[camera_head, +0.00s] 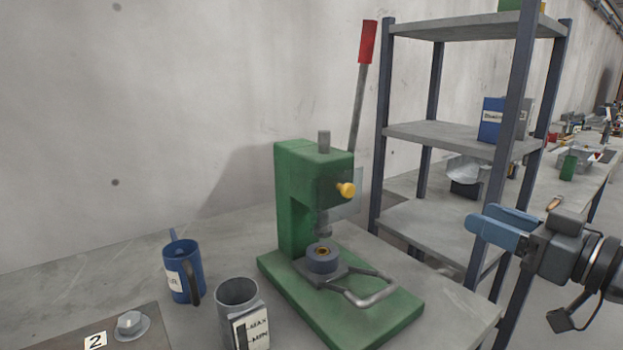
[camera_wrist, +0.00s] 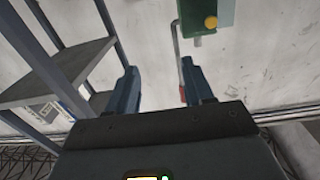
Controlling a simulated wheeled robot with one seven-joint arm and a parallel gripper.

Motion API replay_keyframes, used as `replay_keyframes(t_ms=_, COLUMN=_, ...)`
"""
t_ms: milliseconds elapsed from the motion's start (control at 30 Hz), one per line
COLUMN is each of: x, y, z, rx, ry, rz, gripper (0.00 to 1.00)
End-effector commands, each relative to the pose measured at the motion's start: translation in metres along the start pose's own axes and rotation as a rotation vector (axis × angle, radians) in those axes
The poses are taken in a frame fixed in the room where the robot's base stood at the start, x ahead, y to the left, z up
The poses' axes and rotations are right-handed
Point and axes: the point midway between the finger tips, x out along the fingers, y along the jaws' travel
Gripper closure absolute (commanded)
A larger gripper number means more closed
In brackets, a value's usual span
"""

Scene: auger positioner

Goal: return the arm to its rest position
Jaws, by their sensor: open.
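My gripper (camera_head: 500,229) is at the right in the head view, its blue fingers pointing left, in front of the shelf rack and to the right of the green press. In the wrist view my gripper (camera_wrist: 165,90) shows two blue fingers spread apart with nothing between them. The green press (camera_head: 310,210) stands on the table with its red-handled lever (camera_head: 367,42) raised. A round grey part (camera_head: 322,259) sits under the press's ram. In the wrist view part of the press (camera_wrist: 208,18) shows at the top, upside down.
A grey shelf rack (camera_head: 432,132) stands behind my gripper. A blue mug (camera_head: 183,272) and a grey cup (camera_head: 238,297) stand on the table left of the press. A plate marked 2 (camera_head: 60,335) lies at the front left. Another bench (camera_head: 590,185) is at the far right.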

Motion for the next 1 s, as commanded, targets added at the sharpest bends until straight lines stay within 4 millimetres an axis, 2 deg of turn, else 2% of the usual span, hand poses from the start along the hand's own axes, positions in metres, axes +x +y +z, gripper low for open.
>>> replay_keyframes(t_ms=267, x=-0.002, y=-0.008, z=0.027, rx=0.059, ry=-0.004, rz=0.053, gripper=0.49)
replay_keyframes(t_ms=467, x=-0.007, y=-0.018, z=0.058, rx=0.122, ry=-0.011, rz=0.119, gripper=0.49)
replay_keyframes(t_ms=767, x=-0.035, y=-0.054, z=0.136, rx=0.252, ry=-0.047, rz=0.291, gripper=0.49)
replay_keyframes(t_ms=1000, x=-0.078, y=-0.092, z=0.192, rx=0.314, ry=-0.091, rz=0.436, gripper=0.49)
